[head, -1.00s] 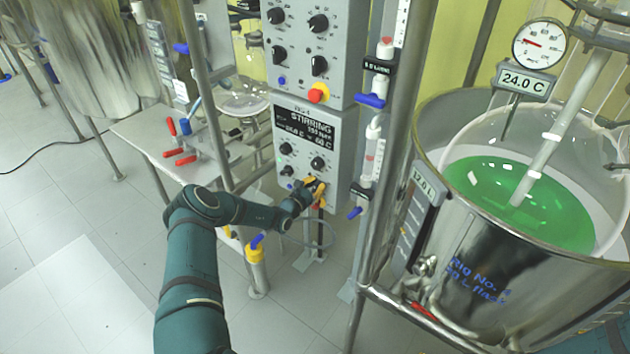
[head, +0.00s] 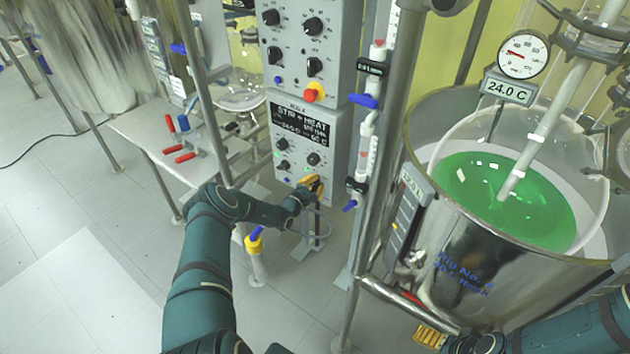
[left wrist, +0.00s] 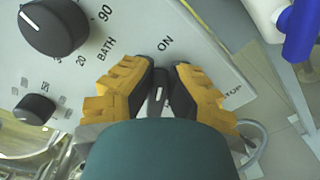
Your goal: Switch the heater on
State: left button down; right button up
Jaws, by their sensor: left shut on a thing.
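The lower grey control box (head: 332,150) carries a dark display (head: 298,122) reading "STIR + HEAT". My left gripper (head: 313,185) is at the box's lower right. In the left wrist view, my left gripper's yellow fingers (left wrist: 162,84) are shut on a small black switch (left wrist: 158,94). The black bath knob (left wrist: 54,25) sits apart at upper left. My right gripper (head: 430,336) shows only in part at the bottom right, near the vessel's frame; its opening is unclear.
A steel vessel with green liquid (head: 510,200) stands at right, with a 24.0 C readout (head: 508,88). Metal posts and blue-handled valves (head: 364,100) stand close right of the box. A side table (head: 150,135) holds red-handled tools.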

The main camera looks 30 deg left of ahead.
pick_arm(q)
jog(key=shift+w+a+r, duration=0.1)
jog(key=shift+w+r, duration=0.05)
jog(key=shift+r, duration=0.1)
dwell(0.3)
jog(key=c, duration=0.9)
grip_release()
jog(key=shift+m, duration=0.3)
jog(key=shift+w+f, duration=0.2)
jog(key=shift+f, duration=0.1)
jog(key=s, duration=0.8)
jog(key=s+a, duration=0.1)
jog(key=s, duration=0.3)
